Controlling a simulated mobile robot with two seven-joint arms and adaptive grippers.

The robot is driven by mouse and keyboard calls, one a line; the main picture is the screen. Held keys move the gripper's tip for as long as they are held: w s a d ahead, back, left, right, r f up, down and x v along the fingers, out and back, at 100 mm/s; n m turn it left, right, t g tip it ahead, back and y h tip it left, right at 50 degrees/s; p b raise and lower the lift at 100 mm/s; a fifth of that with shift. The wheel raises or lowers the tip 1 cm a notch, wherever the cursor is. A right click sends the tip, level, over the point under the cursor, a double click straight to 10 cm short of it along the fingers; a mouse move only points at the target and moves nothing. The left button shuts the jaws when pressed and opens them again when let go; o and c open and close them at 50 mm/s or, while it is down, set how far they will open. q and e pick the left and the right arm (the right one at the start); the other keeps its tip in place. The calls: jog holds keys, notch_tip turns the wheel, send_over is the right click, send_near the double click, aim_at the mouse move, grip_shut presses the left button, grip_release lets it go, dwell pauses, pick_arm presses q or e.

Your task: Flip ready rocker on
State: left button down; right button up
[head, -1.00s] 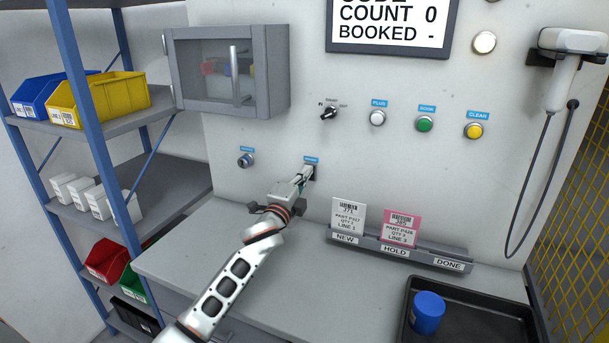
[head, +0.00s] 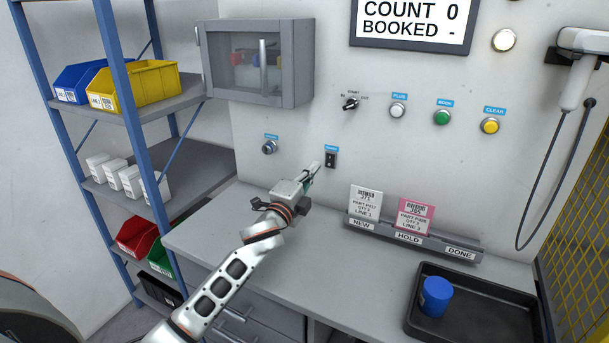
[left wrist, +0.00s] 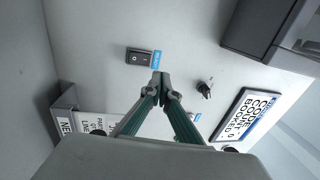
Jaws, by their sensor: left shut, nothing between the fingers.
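The ready rocker (head: 330,159) is a small black switch on the pale wall panel, under a small blue label too blurred to read. It also shows in the left wrist view (left wrist: 139,57), with its two marks visible; I cannot tell which side is pressed in. My left gripper (head: 314,168) is shut and empty, its tips just left of and slightly below the rocker in the head view, seemingly a little apart from it. In the left wrist view the closed fingertips (left wrist: 160,80) appear beside the rocker and its label. My right gripper is not in view.
A round knob (head: 269,147) is left of the rocker. A selector switch (head: 351,103) and white, green and yellow buttons are above right. A card rack (head: 420,238) and a black tray (head: 415,318) with a blue cup (head: 435,296) stand on the bench. A cabinet (head: 258,62) hangs above.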

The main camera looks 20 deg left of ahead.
pick_arm(q)
jog(key=s, duration=0.2)
jog(key=s+r, duration=0.1)
jog(key=s, duration=0.2)
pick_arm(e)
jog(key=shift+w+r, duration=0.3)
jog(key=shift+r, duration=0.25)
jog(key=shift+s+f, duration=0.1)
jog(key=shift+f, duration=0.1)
